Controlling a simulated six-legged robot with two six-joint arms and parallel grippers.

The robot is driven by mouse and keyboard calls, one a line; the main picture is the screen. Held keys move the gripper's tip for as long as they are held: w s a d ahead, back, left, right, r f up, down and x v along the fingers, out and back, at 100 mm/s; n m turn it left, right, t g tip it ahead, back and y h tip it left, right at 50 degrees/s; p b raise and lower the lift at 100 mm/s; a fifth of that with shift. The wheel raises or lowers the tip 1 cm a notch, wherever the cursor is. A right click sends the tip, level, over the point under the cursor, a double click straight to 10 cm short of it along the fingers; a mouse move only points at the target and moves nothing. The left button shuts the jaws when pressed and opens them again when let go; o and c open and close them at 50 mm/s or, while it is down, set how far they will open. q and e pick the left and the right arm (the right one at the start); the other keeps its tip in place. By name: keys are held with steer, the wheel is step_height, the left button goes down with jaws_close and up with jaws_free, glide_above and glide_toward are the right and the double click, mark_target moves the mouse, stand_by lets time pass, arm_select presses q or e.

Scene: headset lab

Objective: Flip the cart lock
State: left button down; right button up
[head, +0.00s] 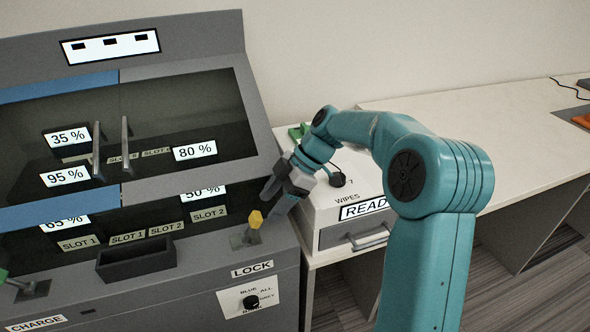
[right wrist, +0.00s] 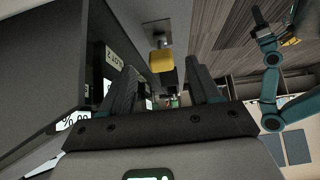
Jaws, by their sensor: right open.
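The cart lock is a lever with a yellow knob (head: 255,219) on a grey plate, above the LOCK label (head: 252,268) on the cart's front ledge. The lever stands tilted up. My right gripper (head: 271,203) is open and empty, just above and right of the knob. In the right wrist view the yellow knob (right wrist: 161,61) shows ahead, between the lines of the two fingers and apparently beyond their tips. A second teal arm with a dark gripper (right wrist: 264,27) shows at the upper right there, likely my left; its jaws are unclear.
A white wipes box (head: 325,215) with a drawer stands close right of the gripper. The white counter (head: 470,125) behind is mostly clear.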

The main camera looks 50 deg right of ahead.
steer(key=p+v, duration=0.2)
steer(key=v, duration=0.9)
steer(key=shift+d+r, duration=0.2)
steer(key=shift+s, duration=0.2)
